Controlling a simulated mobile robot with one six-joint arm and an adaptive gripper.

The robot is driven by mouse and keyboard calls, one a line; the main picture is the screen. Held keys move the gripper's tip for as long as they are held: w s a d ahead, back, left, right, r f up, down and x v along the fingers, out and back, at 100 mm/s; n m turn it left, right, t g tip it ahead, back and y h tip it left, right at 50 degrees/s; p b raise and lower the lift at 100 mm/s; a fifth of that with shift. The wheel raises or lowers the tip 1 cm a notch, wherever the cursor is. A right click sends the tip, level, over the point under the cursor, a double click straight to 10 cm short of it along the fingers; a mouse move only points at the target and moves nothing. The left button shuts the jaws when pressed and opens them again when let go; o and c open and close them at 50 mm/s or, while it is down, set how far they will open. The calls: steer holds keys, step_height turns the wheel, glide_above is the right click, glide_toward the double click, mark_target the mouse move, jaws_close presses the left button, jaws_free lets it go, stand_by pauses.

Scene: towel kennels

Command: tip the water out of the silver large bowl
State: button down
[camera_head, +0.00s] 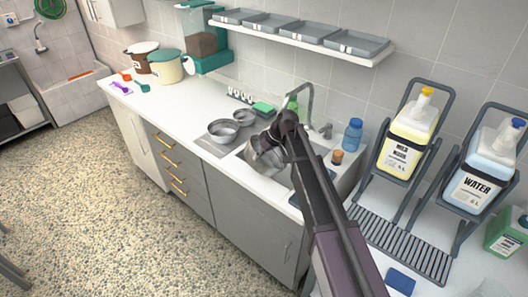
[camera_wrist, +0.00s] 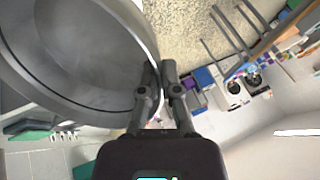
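The silver large bowl (camera_head: 264,157) is over the sink (camera_head: 239,153) in the head view, partly hidden by my arm. It looks tipped on its side. In the wrist view the bowl (camera_wrist: 85,55) fills the left, with its smooth grey inside facing the camera. I cannot make out any water in it. My gripper (camera_head: 279,139) is above the sink; in the wrist view its fingers (camera_wrist: 162,85) are closed on the bowl's rim. Whether the bowl touches the sink cannot be told.
Two smaller metal bowls (camera_head: 222,131) stand on a mat left of the sink. A blue bottle (camera_head: 352,135) and a small brown jar (camera_head: 337,157) stand to the right.

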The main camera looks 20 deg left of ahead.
mark_target(252, 166)
steer(key=a+f+h, duration=0.1)
steer(key=f+t+h, duration=0.1)
steer(key=h, duration=0.1)
steer(key=shift+s+a+f+h, duration=0.15)
steer(key=shift+s+a+h, duration=0.15)
steer(key=shift+s+a, duration=0.1)
steer(key=shift+s+a+f+t+h+b, duration=0.1)
steer(key=shift+a+f+t+h+b, duration=0.25)
steer(key=shift+h, duration=0.35)
steer(key=shift+s+a+f+t+h+b, duration=0.1)
steer(key=shift+f+t+h+b, duration=0.1)
steer(key=shift+f+t+h, duration=0.4)
steer(key=shift+r, duration=0.2)
